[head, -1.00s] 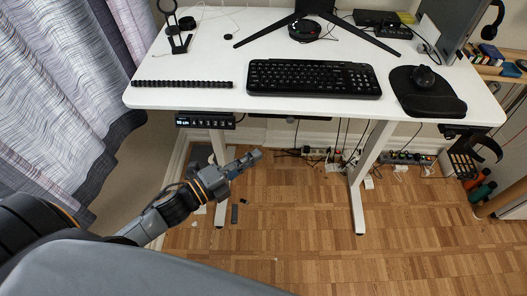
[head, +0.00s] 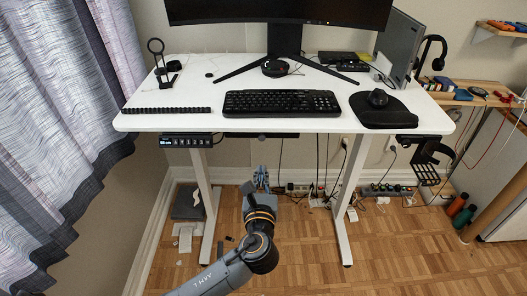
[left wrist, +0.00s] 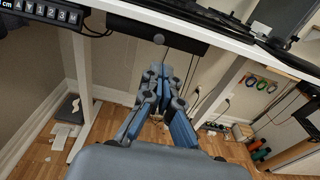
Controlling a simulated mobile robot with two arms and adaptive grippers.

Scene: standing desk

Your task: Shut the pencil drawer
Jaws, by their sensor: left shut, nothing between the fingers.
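The pencil drawer (head: 262,135) shows in the head view as a thin dark strip under the desk's front edge. In the left wrist view its dark front (left wrist: 185,42) has a small round knob (left wrist: 158,39). How far it stands out from the desk I cannot tell. My left gripper (head: 261,174) is below the drawer, its fingers shut and empty, apart from the front. In the left wrist view the gripper (left wrist: 157,72) points up toward the knob with a gap between. My right gripper is not in view.
The white desk (head: 190,122) holds a keyboard (head: 282,103), a mouse pad (head: 385,112) and a monitor. A control panel (head: 187,141) hangs left of the drawer. The desk legs (head: 345,200) stand either side of my arm. Cables hang behind.

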